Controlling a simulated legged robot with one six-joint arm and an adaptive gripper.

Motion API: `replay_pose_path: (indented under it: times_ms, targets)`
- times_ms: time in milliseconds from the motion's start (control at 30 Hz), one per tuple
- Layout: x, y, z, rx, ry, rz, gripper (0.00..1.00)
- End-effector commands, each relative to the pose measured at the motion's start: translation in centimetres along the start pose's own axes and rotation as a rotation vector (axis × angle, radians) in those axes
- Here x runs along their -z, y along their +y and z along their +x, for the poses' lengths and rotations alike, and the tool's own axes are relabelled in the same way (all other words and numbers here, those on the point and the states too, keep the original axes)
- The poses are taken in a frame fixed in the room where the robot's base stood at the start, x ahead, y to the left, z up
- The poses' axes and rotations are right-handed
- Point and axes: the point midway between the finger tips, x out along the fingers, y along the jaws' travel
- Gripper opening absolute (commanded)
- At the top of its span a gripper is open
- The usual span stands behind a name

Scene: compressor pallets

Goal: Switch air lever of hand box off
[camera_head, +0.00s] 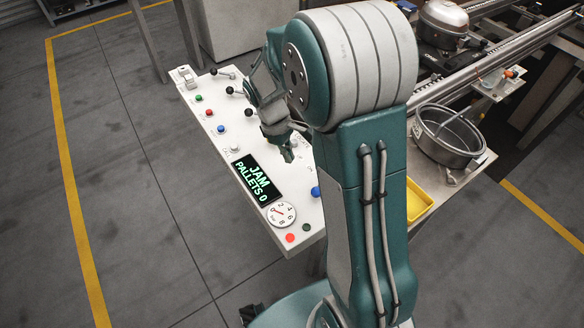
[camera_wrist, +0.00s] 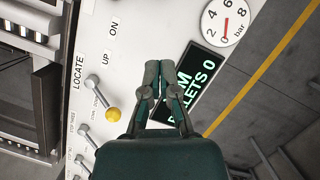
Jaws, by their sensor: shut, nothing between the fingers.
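The hand box (camera_head: 306,214) is a white sloping panel with buttons, levers, a display (camera_head: 259,184) reading "JAM PALLETS 0" and a round gauge (camera_head: 281,215). My gripper (camera_head: 288,153) is over the panel, above the display. In the wrist view my gripper (camera_wrist: 160,70) is shut and empty, its fingertips beside the display. A lever with a yellow knob (camera_wrist: 113,114) stands left of the gripper there, below the printed words "UP" and "ON". I cannot read which lever is marked air. My arm hides part of the panel in the head view.
Black-knobbed levers (camera_head: 230,90) stand along the panel's far side. A metal pot (camera_head: 449,135) and a yellow tray (camera_head: 418,200) lie right of my arm. A conveyor rail (camera_head: 500,55) runs behind. Open floor (camera_head: 110,150) with a yellow line lies left.

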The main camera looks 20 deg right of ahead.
Motion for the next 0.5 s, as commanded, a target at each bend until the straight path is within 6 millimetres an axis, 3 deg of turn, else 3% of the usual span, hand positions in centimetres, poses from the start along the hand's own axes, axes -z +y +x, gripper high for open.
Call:
replay_pose_path:
  times_ms: [200, 500]
  targets:
    - [0.1, -0.1, -2.7, 0.0, -0.001, 0.001, 0.0]
    - [0.1, -0.1, -3.0, 0.0, -0.002, 0.001, 0.0]
